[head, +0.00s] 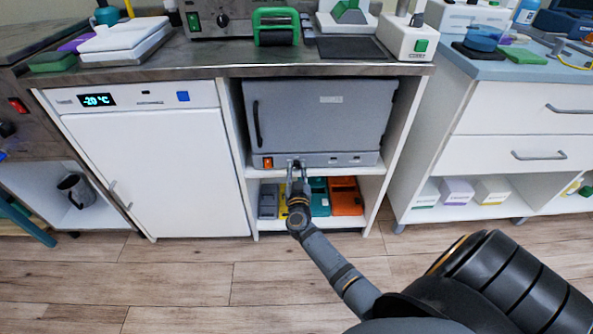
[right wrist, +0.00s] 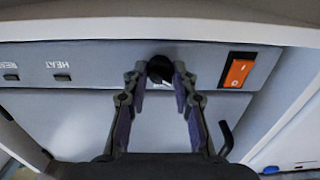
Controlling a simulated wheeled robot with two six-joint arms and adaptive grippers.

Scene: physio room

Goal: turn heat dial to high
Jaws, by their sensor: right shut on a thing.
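The heat dial (right wrist: 160,66) is a small black knob on the grey control strip of the oven-like grey cabinet (head: 315,115), under its door. In the head view the dial is mostly hidden by my right gripper (head: 297,177), which reaches up to the strip from below. In the right wrist view, which is upside down, the two fingertips of the right gripper (right wrist: 161,78) are closed on either side of the dial. The dial's pointer and any scale marks cannot be read. My left gripper is not in view.
An orange power switch (right wrist: 238,71) sits beside the dial, and a small button marked HEAT (right wrist: 62,77) lies further along the strip. Below, a shelf holds coloured bins such as an orange one (head: 345,197). A white fridge (head: 160,165) stands to the left.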

